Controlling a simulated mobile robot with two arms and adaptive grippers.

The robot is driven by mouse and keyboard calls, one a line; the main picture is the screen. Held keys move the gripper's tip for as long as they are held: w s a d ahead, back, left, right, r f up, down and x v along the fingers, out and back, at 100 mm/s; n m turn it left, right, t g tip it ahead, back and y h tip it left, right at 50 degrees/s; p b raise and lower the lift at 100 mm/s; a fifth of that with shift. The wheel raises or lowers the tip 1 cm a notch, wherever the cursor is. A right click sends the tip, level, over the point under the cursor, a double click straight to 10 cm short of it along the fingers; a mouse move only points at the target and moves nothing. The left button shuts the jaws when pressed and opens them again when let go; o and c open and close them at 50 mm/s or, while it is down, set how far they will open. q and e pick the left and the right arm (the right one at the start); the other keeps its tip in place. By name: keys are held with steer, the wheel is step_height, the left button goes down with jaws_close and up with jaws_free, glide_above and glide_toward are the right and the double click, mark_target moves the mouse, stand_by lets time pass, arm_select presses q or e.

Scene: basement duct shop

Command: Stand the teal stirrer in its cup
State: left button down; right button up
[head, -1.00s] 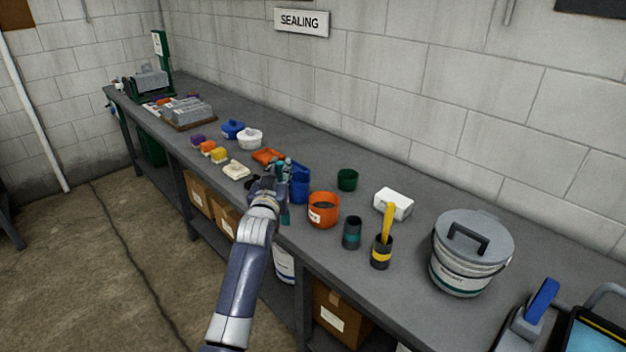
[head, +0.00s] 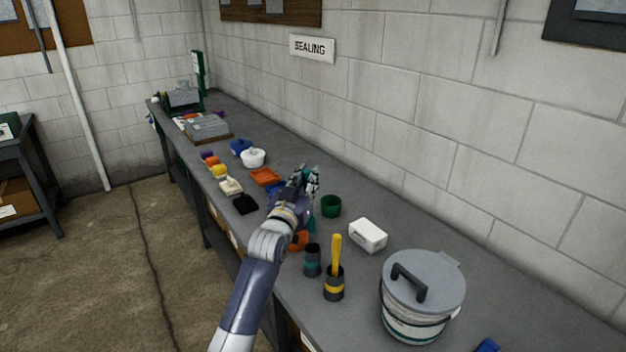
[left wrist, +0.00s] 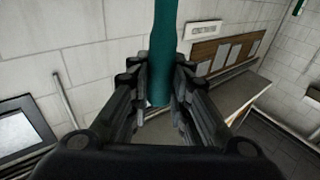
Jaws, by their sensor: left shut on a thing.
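My left gripper (head: 306,180) is shut on the teal stirrer (left wrist: 163,50), which stands up between its fingers in the left wrist view. In the head view only small bits of the stirrer show around the hand, above the bench. A dark cup with a teal band (head: 312,261) stands empty-looking on the bench, nearer to me than the gripper. Beside it a dark cup with a yellow band (head: 334,287) holds a yellow stirrer (head: 336,255). My right gripper is not in view.
An orange pot (head: 299,241) is partly hidden behind my left arm. A green cup (head: 331,206), a white box (head: 368,235) and a large lidded bucket (head: 422,302) stand to the right. An orange tray (head: 265,177) and several small coloured things lie farther along the bench.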

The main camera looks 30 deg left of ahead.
arm_select(q)
steer(key=shift+f+b, duration=0.3)
steer(key=shift+f, duration=0.65)
steer(key=shift+w+d+f+b, duration=0.1)
steer(key=shift+d+f+b, duration=0.1)
steer(key=shift+f+b, duration=1.4)
steer(key=shift+b, duration=0.05)
step_height(320, 180, down, 7)
steer(key=b, duration=0.4)
steer(key=shift+r, duration=0.2)
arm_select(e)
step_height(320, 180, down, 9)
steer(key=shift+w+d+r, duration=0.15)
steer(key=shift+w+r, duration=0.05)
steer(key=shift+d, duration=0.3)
